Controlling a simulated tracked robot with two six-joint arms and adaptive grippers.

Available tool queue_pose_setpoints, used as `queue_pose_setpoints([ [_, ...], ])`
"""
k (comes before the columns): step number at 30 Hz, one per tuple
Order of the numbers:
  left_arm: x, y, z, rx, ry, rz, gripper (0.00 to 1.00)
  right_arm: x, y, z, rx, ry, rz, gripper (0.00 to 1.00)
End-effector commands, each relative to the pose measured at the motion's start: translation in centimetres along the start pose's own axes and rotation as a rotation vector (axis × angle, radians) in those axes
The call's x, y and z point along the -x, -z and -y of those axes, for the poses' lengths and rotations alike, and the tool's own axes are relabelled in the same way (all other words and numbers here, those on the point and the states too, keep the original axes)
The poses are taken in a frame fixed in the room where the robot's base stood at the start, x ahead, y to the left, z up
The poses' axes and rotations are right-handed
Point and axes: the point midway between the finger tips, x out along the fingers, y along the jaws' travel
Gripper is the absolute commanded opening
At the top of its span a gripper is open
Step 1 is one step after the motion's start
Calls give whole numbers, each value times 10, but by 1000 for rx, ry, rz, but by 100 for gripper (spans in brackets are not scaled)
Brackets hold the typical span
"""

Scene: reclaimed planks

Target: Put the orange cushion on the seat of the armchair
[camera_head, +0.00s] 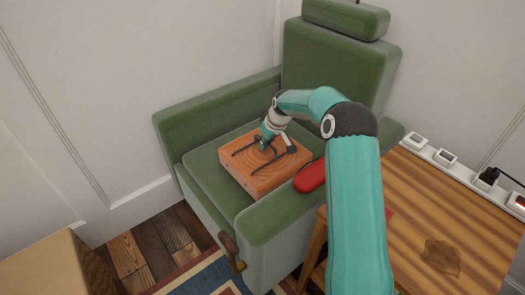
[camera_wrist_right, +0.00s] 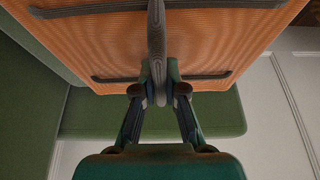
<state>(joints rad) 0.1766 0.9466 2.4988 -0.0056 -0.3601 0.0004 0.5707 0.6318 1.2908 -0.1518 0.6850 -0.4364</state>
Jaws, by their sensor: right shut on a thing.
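The orange cushion (camera_head: 262,182) is a square block with dark straps, lying flat over the seat (camera_head: 207,166) of the green armchair (camera_head: 335,62). Whether its underside touches the seat all over is hidden. My right gripper (camera_head: 266,146) reaches down onto the cushion's top and is shut on a dark strap at its middle. In the right wrist view the fingers (camera_wrist_right: 158,85) close on this strap, and the orange ribbed cushion (camera_wrist_right: 95,48) fills the upper part. My left gripper is not in view.
A red object (camera_head: 310,177) lies at the right armrest (camera_head: 275,217), partly behind my arm. A wooden table (camera_head: 450,220) stands at the right, with a power strip (camera_head: 465,172) along its back. A wooden lever (camera_head: 231,250) sticks out at the chair's front. A tan box (camera_head: 40,265) is at lower left.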

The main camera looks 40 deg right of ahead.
Motion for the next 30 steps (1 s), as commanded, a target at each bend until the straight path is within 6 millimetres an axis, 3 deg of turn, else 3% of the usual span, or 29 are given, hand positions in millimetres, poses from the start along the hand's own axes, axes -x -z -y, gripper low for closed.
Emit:
queue_pose_setpoints([
  [3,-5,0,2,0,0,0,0,-14,-5,0,0,-1,-2,0],
  [14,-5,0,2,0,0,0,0,-17,-6,0,1,-1,-3,0],
  [15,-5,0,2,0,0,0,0,-17,-6,1,2,0,-1,15],
  [19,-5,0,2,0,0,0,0,-17,-6,1,2,0,-1,35],
  [30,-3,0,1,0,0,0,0,-13,-5,1,2,0,-2,35],
])
